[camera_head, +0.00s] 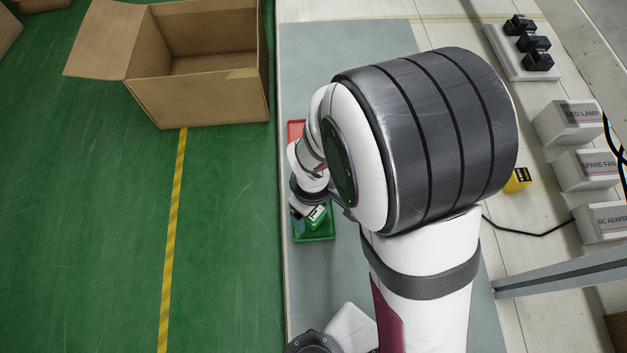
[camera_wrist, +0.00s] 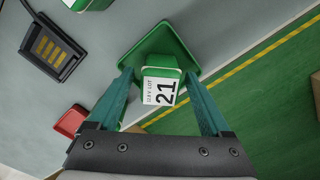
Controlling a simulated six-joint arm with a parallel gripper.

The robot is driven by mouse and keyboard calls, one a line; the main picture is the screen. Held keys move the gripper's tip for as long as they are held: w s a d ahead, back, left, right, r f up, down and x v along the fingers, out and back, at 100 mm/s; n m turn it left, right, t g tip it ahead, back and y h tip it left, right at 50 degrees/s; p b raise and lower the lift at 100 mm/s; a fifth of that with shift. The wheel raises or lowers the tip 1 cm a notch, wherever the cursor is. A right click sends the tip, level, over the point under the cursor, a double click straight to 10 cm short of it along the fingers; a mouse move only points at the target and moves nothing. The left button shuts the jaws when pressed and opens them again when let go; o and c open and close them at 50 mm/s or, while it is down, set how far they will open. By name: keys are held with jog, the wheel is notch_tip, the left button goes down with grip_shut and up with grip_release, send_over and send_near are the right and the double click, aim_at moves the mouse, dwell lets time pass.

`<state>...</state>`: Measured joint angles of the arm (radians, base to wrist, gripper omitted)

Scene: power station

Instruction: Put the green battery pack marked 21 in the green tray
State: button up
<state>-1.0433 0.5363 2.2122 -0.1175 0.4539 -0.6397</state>
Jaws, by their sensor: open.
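The green battery pack (camera_wrist: 162,88) shows its white label with 21 in the wrist view. It stands between my two teal fingers, with a narrow gap on each side at the tips. My gripper (camera_wrist: 159,74) is open around it. The green tray (camera_wrist: 130,50) lies behind and beneath the pack; the pack appears to be in or just over it, and its underside is hidden. In the head view the green tray (camera_head: 318,237) is partly covered by my wrist, and the green pack (camera_head: 317,217) shows at the tray.
A red tray (camera_wrist: 71,121) and a black holder with yellow contacts (camera_wrist: 50,48) lie nearby. A yellow pack (camera_head: 517,181), black packs on a white base (camera_head: 512,67) and labelled white boxes (camera_head: 585,169) stand at the right. An open cardboard box (camera_head: 200,100) is on the floor.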

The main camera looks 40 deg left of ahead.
notch_tip(320, 180, up, 12)
jog(key=w+d+r+m, duration=0.2)
jog(key=d+r+m, duration=0.1)
jog(key=d+m, duration=0.3)
jog(key=w+d+r+m, duration=0.1)
jog(key=d+r+m, duration=0.1)
jog(key=d+m, duration=0.35)
jog(key=s+d+r+m+y, duration=0.1)
jog(key=s+d+m, duration=0.5)
jog(key=d+m, duration=0.6)
jog(key=shift+r+y, duration=0.4)
